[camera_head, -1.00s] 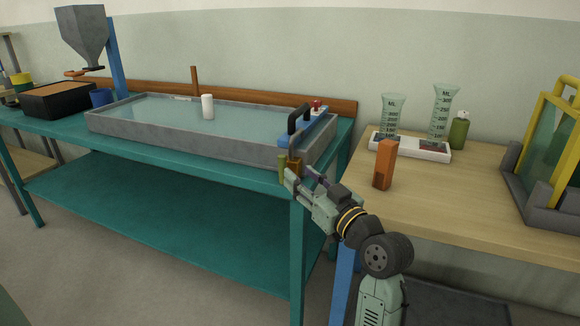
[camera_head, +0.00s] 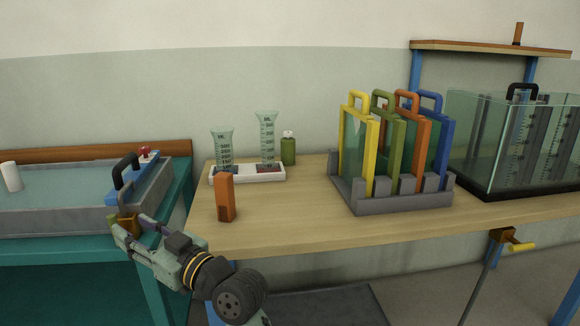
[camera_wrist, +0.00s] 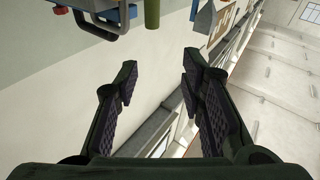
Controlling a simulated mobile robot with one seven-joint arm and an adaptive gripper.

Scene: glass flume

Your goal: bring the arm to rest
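My gripper (camera_head: 134,226) is at the lower left of the head view, in front of the right end of the teal bench's water tray. It also shows in the wrist view (camera_wrist: 158,85), where the two dark padded fingers stand wide apart with nothing between them. In the head view my arm reaches up from the bottom edge and the fingers point up and left. A brass-coloured block (camera_head: 126,222) on the tray end sits right behind the fingertips; I cannot tell whether they touch.
The tray end has a blue bar with a black handle (camera_head: 125,170). On the wooden table (camera_head: 290,220) stand an orange block (camera_head: 225,197), two measuring cylinders (camera_head: 267,139), a green bottle (camera_head: 288,150) and a grey rack (camera_head: 400,203) of coloured frames. A glass flume (camera_head: 515,140) stands right.

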